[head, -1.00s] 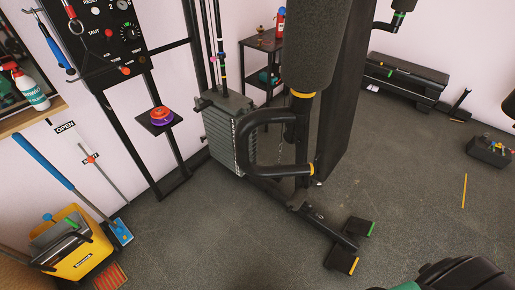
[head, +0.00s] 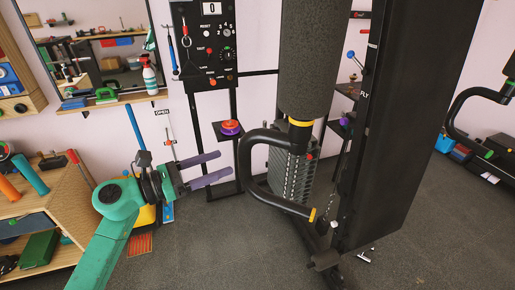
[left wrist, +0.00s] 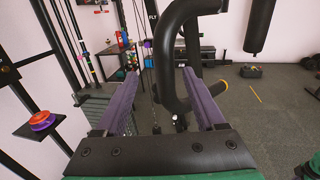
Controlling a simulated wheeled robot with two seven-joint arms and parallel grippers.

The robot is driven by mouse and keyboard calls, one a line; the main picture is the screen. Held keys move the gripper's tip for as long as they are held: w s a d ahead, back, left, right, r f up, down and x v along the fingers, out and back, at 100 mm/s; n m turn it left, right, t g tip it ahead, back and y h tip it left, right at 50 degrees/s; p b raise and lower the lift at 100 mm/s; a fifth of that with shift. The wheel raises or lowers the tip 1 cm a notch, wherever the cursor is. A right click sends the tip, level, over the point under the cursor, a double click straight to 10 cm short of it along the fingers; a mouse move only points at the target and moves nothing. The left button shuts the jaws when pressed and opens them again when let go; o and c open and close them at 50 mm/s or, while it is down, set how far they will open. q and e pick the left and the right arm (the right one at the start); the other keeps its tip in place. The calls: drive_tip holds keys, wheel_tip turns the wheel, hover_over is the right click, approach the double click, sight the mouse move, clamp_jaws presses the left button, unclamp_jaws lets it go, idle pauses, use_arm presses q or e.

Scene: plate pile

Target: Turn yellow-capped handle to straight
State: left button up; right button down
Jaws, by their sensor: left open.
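The yellow-capped handle (head: 257,186) is a thick black bent tube below a dark padded roller with a yellow band. Its yellow cap (head: 312,215) is at the lower end, pointing down and right. My left gripper (head: 222,164) is green and black with purple fingers. It is open and empty, with its tips a little left of the handle in the head view. In the left wrist view, the handle (left wrist: 168,58) rises beyond the fingers, partly in line with the gap. Its lower arm passes behind the right finger. My right gripper is out of view.
A weight stack (head: 298,182) stands behind the handle, and a tall black machine post (head: 400,130) stands right of it. A small shelf with a red and purple disc (head: 230,128) is behind my left fingers. Dark floor at front is mostly clear.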

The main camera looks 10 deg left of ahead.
use_arm(q)
drive_tip(key=p+x, duration=0.3)
drive_tip(key=x, duration=0.7)
drive_tip(key=shift+d, duration=0.3)
drive_tip(key=shift+d+r, duration=0.1)
clamp_jaws()
idle(0.5)
